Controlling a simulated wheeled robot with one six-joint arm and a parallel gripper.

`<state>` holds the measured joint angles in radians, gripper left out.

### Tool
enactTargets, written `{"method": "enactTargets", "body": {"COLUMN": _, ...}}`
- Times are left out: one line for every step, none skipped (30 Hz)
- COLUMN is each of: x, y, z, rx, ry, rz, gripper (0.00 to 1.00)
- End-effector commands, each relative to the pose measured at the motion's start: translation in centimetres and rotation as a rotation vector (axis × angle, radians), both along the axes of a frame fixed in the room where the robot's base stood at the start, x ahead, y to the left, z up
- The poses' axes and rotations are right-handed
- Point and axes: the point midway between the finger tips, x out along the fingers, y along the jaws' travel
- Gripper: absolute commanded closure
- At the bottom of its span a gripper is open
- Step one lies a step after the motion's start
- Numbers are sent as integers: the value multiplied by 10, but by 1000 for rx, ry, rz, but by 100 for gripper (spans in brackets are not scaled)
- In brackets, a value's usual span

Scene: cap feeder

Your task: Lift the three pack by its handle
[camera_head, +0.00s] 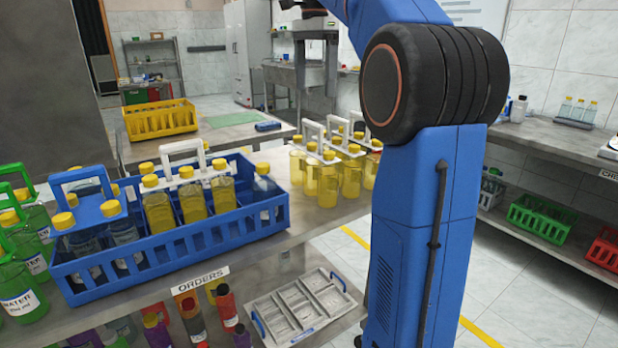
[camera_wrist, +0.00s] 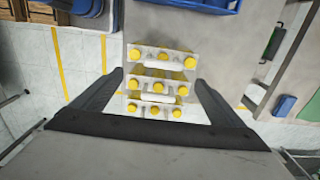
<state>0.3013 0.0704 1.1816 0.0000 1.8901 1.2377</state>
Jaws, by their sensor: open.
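Several yellow bottles with yellow caps stand on the counter right of the blue crate, grouped in three packs with white carriers and upright handles. The nearest three pack (camera_head: 320,180) shows best in the head view. In the wrist view, three rows of yellow caps appear from above: a far three pack (camera_wrist: 162,56), a middle three pack (camera_wrist: 157,87) and a near three pack (camera_wrist: 154,110). My gripper (camera_wrist: 160,82) is open and empty, its dark fingers spread on either side of the rows. Its height above the handles cannot be told. Another white-handled three pack (camera_head: 190,200) stands in the crate.
The blue crate (camera_head: 185,245) also holds a blue-handled pack (camera_head: 85,210). Green-handled water bottles (camera_head: 22,290) stand at the left. A yellow crate (camera_head: 160,120) is on the back counter. A grey divided tray (camera_head: 303,305) lies below.

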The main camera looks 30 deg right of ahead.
Motion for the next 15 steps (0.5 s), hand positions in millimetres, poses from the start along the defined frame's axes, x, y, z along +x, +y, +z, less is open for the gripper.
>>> {"method": "enactTargets", "body": {"x": -1, "y": 0, "z": -9, "rx": 1, "ry": 2, "rz": 1, "gripper": 8}}
{"method": "enactTargets", "body": {"x": -1, "y": 0, "z": -15, "rx": 1, "ry": 4, "rz": 1, "gripper": 8}}
{"method": "enactTargets", "body": {"x": -1, "y": 0, "z": -22, "rx": 1, "ry": 2, "rz": 1, "gripper": 8}}
{"method": "enactTargets", "body": {"x": -1, "y": 0, "z": -27, "rx": 1, "ry": 3, "rz": 1, "gripper": 8}}
{"method": "enactTargets", "body": {"x": -1, "y": 0, "z": -33, "rx": 1, "ry": 2, "rz": 1, "gripper": 8}}
{"method": "enactTargets", "body": {"x": -1, "y": 0, "z": -40, "rx": 1, "ry": 2, "rz": 1, "gripper": 8}}
{"method": "enactTargets", "body": {"x": -1, "y": 0, "z": -45, "rx": 1, "ry": 2, "rz": 1, "gripper": 8}}
{"method": "enactTargets", "body": {"x": 0, "y": 0, "z": -50, "rx": 1, "ry": 2, "rz": 2, "gripper": 8}}
{"method": "enactTargets", "body": {"x": -1, "y": 0, "z": -58, "rx": 1, "ry": 3, "rz": 2, "gripper": 8}}
{"method": "enactTargets", "body": {"x": 0, "y": 0, "z": -63, "rx": 1, "ry": 2, "rz": 2, "gripper": 8}}
{"method": "enactTargets", "body": {"x": 0, "y": 0, "z": -68, "rx": 1, "ry": 3, "rz": 2, "gripper": 8}}
{"method": "enactTargets", "body": {"x": 0, "y": 0, "z": -75, "rx": 1, "ry": 2, "rz": 2, "gripper": 8}}
{"method": "enactTargets", "body": {"x": 0, "y": 0, "z": -79, "rx": 1, "ry": 1, "rz": 2, "gripper": 8}}
{"method": "enactTargets", "body": {"x": 0, "y": 0, "z": -83, "rx": 1, "ry": 2, "rz": 2, "gripper": 8}}
{"method": "enactTargets", "body": {"x": 0, "y": 0, "z": -88, "rx": 0, "ry": 1, "rz": 2, "gripper": 8}}
